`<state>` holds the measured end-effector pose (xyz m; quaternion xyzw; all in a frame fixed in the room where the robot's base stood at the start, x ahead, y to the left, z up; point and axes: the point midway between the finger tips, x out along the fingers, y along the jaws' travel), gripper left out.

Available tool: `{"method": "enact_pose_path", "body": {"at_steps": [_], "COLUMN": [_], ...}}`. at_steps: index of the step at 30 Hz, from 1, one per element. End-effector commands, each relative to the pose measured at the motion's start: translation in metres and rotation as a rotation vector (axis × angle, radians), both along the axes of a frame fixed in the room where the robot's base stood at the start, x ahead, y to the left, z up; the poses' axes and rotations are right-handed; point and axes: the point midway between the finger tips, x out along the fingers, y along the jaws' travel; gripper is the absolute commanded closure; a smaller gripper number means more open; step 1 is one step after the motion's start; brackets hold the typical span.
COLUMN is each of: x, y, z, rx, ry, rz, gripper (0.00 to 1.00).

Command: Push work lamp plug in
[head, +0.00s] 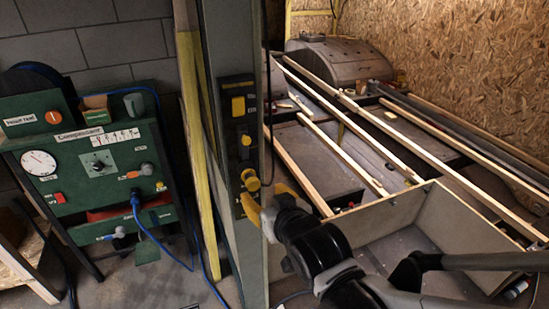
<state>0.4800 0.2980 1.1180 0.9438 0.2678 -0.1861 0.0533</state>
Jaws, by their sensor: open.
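A dark panel (240,130) with yellow fittings is mounted on the grey post in the middle. A round yellow piece (251,183) sticks out of its lower part; I cannot tell for sure whether it is the work lamp plug or how deep it sits. My gripper (262,207) is open, with yellow fingers beside the post, just below and right of that piece. I see no clear contact between them. The panel's lowest label is partly hidden by my gripper.
A green compressor panel (75,170) with a dial, switches and a blue plug (135,198) on a blue cable stands at the left. At the right are an open wooden box (390,220), long timber battens (400,125) and a wheel arch (340,58). My arm crosses the lower right.

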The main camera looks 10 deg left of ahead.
Motion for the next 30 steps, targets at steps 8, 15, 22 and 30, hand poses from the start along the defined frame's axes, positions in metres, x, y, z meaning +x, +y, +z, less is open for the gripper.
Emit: {"method": "enact_pose_path", "body": {"at_steps": [8,15,22,30], "x": [0.042,0.072,0.08,0.08], "y": [0.024,0.042,0.047,0.047], "z": [-0.024,-0.037,-0.04,-0.039], "rx": [-0.001,-0.001,-0.001,-0.002], "ry": [0.002,0.002,0.002,0.002], "rz": [-0.002,-0.003,-0.003,-0.003], "gripper": [0.46,0.46,0.46,0.69]}}
